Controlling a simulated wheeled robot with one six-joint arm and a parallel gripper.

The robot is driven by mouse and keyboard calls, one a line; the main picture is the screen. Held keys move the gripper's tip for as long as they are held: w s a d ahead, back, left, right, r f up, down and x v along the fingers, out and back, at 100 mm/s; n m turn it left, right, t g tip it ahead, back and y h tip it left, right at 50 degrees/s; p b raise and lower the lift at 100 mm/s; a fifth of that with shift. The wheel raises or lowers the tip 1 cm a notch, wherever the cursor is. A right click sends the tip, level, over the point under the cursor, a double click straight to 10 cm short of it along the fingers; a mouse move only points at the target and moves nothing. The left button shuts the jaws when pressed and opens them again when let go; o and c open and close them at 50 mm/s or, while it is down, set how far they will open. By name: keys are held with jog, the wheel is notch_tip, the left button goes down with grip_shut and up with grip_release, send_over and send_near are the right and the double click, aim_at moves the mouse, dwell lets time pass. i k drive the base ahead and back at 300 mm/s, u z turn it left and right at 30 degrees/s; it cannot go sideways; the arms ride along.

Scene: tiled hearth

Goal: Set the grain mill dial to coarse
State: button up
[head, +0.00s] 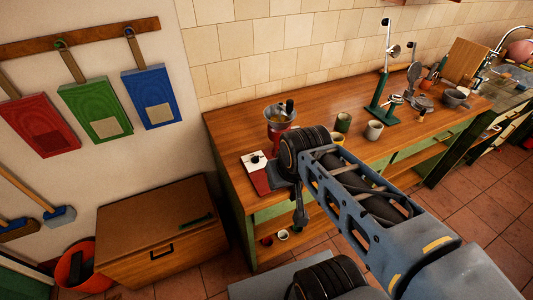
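A red device with a wide metal bowl-like top (279,116) stands on the wooden counter near its left end; it looks like the grain mill. In front of it is a low red box with a white face and a small dark knob (256,160), which may be the dial; its markings are too small to read. My arm reaches in from the lower right. My gripper (281,174) is at the box's right side, partly hidden by my wrist. I cannot tell whether it touches the box or whether its fingers are open.
A green cup (343,122), a grey cup (374,130) and a yellow cup (337,139) stand right of the mill. A green stand (381,95) is farther right. A wooden chest (155,232) stands left of the counter. Coloured boards hang on the left wall.

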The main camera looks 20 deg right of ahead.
aim_at(255, 159)
jog(key=u, duration=0.05)
jog(key=k, duration=0.5)
jog(key=u, duration=1.5)
jog(key=i, duration=1.25)
jog(key=z, duration=2.15)
